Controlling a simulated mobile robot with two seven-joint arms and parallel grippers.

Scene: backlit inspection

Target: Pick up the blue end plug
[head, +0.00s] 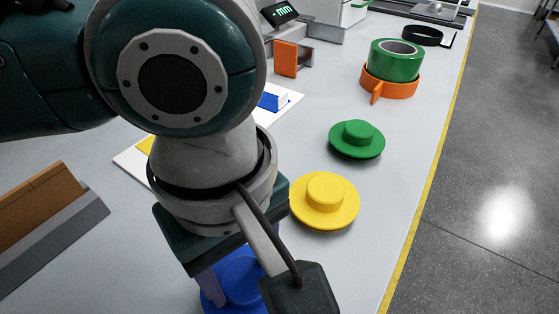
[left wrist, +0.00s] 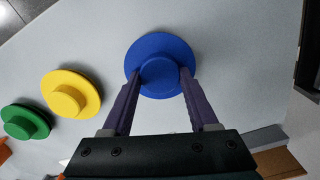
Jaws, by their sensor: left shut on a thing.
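The blue end plug (head: 240,278) is a round flanged disc with a raised boss, low in the head view and partly hidden by my left arm and gripper. In the left wrist view the blue end plug (left wrist: 160,50) lies flange-down at the top centre. My left gripper (left wrist: 160,74) has its two purple fingers on either side of the boss, shut on it. In the head view only part of a finger of the left gripper (head: 212,288) shows. I cannot tell whether the plug is clear of the table. My right gripper is in neither view.
A yellow plug (head: 325,201) and a green plug (head: 357,140) stand beyond on the grey table (head: 310,260). A green ring sits on an orange holder (head: 389,84) farther back. A brown and grey block (head: 45,225) is at left. The yellow-striped table edge (head: 425,200) runs along the right.

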